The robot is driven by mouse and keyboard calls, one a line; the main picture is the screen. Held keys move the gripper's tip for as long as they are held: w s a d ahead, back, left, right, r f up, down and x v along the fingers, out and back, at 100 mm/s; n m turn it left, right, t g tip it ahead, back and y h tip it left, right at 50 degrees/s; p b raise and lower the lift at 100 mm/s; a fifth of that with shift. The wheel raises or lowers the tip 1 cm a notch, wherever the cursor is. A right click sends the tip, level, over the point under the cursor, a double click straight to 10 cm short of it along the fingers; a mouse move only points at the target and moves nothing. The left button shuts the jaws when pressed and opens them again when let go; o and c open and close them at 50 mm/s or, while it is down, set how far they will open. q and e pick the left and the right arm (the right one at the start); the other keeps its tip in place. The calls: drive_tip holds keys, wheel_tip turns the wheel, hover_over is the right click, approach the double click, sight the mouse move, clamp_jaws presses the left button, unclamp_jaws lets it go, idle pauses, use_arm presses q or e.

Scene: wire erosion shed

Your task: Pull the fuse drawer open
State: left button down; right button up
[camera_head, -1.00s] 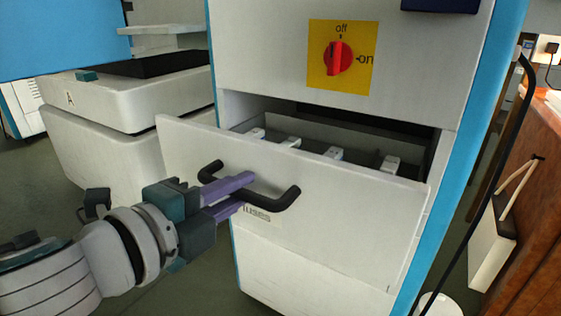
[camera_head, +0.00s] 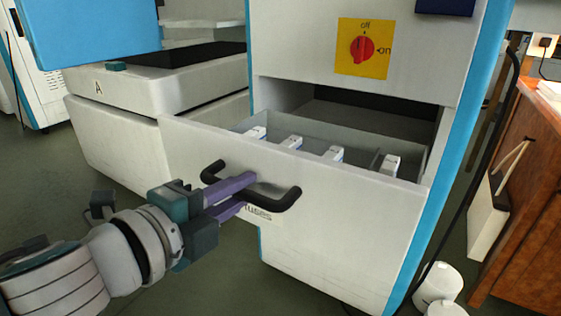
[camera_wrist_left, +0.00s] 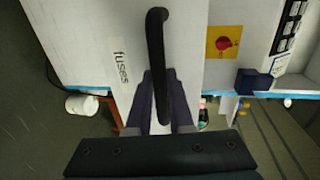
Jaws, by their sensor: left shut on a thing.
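The fuse drawer (camera_head: 330,215) is a white drawer standing out of the white and blue cabinet, with its inside and several white fuses (camera_head: 333,154) in view. Its black bar handle (camera_head: 283,202) is on the front, above the label "fuses"; the handle also shows in the left wrist view (camera_wrist_left: 155,45). My left gripper (camera_head: 240,192) has its purple fingers shut on the handle near its middle; in the left wrist view the fingers (camera_wrist_left: 161,100) lie on either side of the bar. My right gripper is not in view.
A red rotary switch (camera_head: 362,48) on a yellow plate sits above the drawer. A white machine part marked A (camera_head: 150,100) stands at the left. A brown wooden bench (camera_head: 530,190) and a black cable are at the right. Green floor is clear at lower left.

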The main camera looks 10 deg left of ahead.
use_arm(q)
drive_tip(key=c, duration=0.8)
unclamp_jaws()
drive_tip(key=p+v, duration=0.1)
drive_tip(key=v, duration=0.9)
drive_tip(key=shift+p, duration=0.4)
